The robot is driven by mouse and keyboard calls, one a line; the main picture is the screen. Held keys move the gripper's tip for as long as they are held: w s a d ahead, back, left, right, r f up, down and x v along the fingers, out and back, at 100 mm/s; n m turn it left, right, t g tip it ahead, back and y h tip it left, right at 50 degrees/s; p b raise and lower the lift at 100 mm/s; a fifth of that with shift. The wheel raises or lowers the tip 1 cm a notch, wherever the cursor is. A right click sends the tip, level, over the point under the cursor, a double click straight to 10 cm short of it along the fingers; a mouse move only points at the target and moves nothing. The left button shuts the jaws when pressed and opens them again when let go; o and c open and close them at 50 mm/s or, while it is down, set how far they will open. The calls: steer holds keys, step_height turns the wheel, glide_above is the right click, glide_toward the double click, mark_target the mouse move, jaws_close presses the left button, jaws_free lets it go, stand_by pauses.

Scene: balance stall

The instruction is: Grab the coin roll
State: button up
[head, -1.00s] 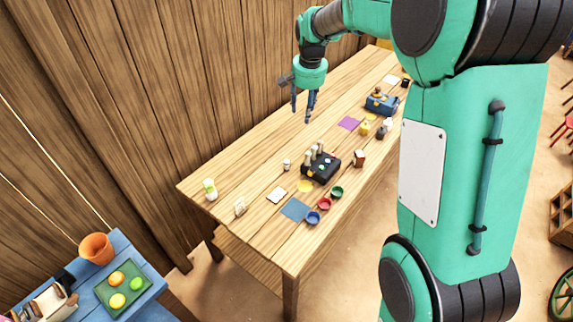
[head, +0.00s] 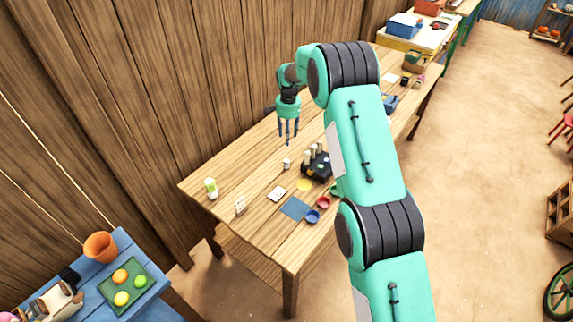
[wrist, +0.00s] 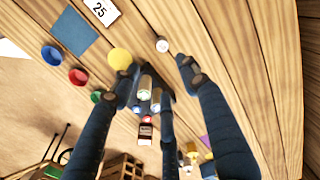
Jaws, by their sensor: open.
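A small pale upright cylinder (head: 286,164) stands alone on the wooden table, left of a black box (head: 321,172). It also shows in the wrist view (wrist: 162,45), beyond the fingertips. Beige cylinders (wrist: 145,83) stand in the black box, partly behind my fingers there. I cannot tell for sure which of these is the coin roll. My gripper (head: 288,140) points down above the table, fingers spread and empty. In the head view it hangs just above the lone cylinder, apart from it.
A yellow disc (head: 304,185), a blue mat (head: 295,207), a white card (head: 277,194), and blue (head: 312,216) and red (head: 323,202) bowls lie nearer the front. A green-and-white bottle (head: 211,188) stands at the left. The wooden wall runs behind. My arm hides the table's right part.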

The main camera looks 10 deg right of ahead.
steer(key=f, duration=0.2)
steer(key=w+f, duration=0.1)
steer(key=shift+a+f, duration=0.25)
steer(key=shift+f, duration=0.15)
glide_above(286, 161)
steer(key=shift+w+d+f, duration=0.1)
steer(key=shift+f, duration=2.05)
steer(key=shift+w+d+f, duration=0.1)
steer(key=shift+f, duration=2.05)
steer(key=shift+s+f+p, duration=0.1)
steer(key=shift+f+p, duration=0.2)
steer(key=shift+f, duration=2.3)
jaws_close()
